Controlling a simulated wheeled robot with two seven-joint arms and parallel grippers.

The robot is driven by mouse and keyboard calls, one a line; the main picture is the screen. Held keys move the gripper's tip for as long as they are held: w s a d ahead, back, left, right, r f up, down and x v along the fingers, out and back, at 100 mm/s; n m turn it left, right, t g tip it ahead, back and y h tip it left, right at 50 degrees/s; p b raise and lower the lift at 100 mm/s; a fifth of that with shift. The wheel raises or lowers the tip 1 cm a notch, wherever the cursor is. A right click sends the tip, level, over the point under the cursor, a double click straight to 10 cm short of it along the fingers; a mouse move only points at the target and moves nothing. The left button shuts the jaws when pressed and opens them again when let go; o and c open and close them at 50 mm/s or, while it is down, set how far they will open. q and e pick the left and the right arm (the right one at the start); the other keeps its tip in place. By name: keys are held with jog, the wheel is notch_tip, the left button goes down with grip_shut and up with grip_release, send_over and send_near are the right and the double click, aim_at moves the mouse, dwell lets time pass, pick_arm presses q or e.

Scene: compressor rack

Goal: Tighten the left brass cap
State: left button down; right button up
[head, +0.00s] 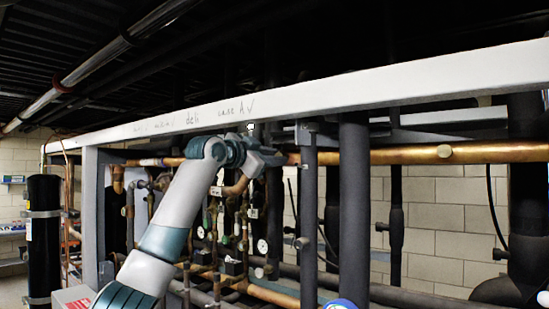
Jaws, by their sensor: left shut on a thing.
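My left arm reaches up from the lower left to the long copper pipe under the white beam. My left gripper (280,158) is at the pipe, shut on what appears to be the left brass cap, which the fingers hide. Another brass cap (445,151) shows clear on the copper pipe (390,156) to the right, apart from the gripper. My right gripper is not in view.
A white beam (340,90) with handwriting runs just above my gripper. Dark vertical pipes (354,200) stand close to its right. Thinner copper pipes, valves and gauges (262,246) lie below. A black cylinder (43,235) stands at far left.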

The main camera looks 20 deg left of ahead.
pick_arm(q)
jog(key=shift+w+f, duration=0.1)
jog(key=shift+f, duration=0.25)
jog(key=c, duration=1.5)
grip_release()
jog(key=shift+r, duration=0.2)
jog(key=shift+s, duration=0.25)
jog(key=b+v, duration=0.9)
jog(key=v, duration=0.8)
jog(key=shift+a+b, duration=0.1)
jog(key=shift+b, duration=0.25)
